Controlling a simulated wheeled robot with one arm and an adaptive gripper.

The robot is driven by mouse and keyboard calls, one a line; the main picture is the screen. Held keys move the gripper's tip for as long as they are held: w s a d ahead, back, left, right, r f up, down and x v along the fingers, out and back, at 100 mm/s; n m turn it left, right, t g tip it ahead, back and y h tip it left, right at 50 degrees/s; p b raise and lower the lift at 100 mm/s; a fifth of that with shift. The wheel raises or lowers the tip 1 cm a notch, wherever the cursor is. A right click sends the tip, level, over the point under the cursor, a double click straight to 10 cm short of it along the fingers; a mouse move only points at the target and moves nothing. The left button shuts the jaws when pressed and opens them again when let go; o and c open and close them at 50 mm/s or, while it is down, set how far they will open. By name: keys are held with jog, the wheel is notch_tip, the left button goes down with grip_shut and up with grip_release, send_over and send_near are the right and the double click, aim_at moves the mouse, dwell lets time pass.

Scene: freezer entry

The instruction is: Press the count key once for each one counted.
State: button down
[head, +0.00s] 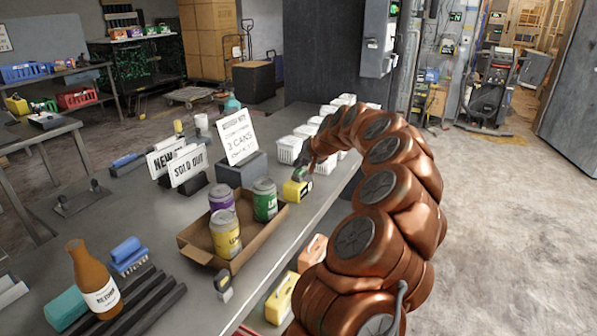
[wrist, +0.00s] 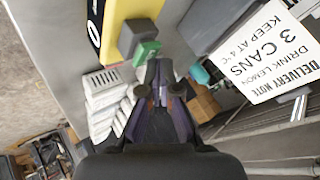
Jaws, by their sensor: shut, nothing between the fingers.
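A yellow counter box (head: 297,191) stands on the grey bench, beyond the cardboard tray. In the wrist view the yellow counter (wrist: 118,22) shows a dark panel with a white 0 (wrist: 95,35), a grey block (wrist: 136,36) and a green key (wrist: 147,52). My gripper (wrist: 158,82) is shut and empty, its tips just short of or at the green key; contact cannot be told. In the head view my gripper (head: 308,170) is small and partly hidden. A purple can (head: 221,199), a green can (head: 264,203) and a yellow can (head: 226,236) stand in the cardboard tray (head: 196,253).
Sign plates (head: 187,166) stand left. Floor right of the bench is clear.

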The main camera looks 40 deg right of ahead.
aim_at(300, 171)
jog(key=shift+f+b, duration=0.35)
jog(key=shift+f, duration=0.05)
dwell(0.4)
jog(key=shift+r, duration=0.9)
jog(key=shift+r+p, duration=0.55)
jog(key=shift+r, duration=1.95)
dwell(0.4)
